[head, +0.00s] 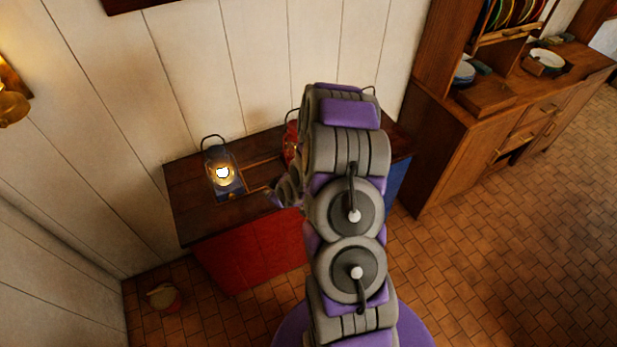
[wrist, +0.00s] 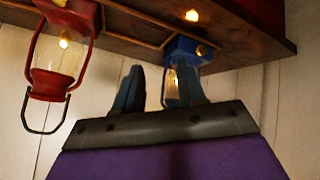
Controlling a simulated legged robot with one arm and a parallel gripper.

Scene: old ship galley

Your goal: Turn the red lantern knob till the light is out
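The red lantern (head: 291,143) stands on the dark wooden top, largely hidden behind my arm in the head view. In the wrist view, which is upside down, the red lantern (wrist: 57,68) is at the left, with a small bright glow in its glass. A small brassy spot, perhaps its knob (wrist: 60,3), shows on its base at the picture's top edge. My gripper (wrist: 157,85) is open and empty. Its fingers are to the right of the red lantern, apart from it in the picture. In the head view my gripper (head: 281,193) is near the top's front edge, partly hidden.
A lit blue lantern (head: 226,184) stands left on the same top (head: 190,213); in the wrist view the blue lantern (wrist: 186,48) is partly behind my right finger. A plank wall is close behind. A wooden dresser (head: 440,140) stands right. Tiled floor is open at right.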

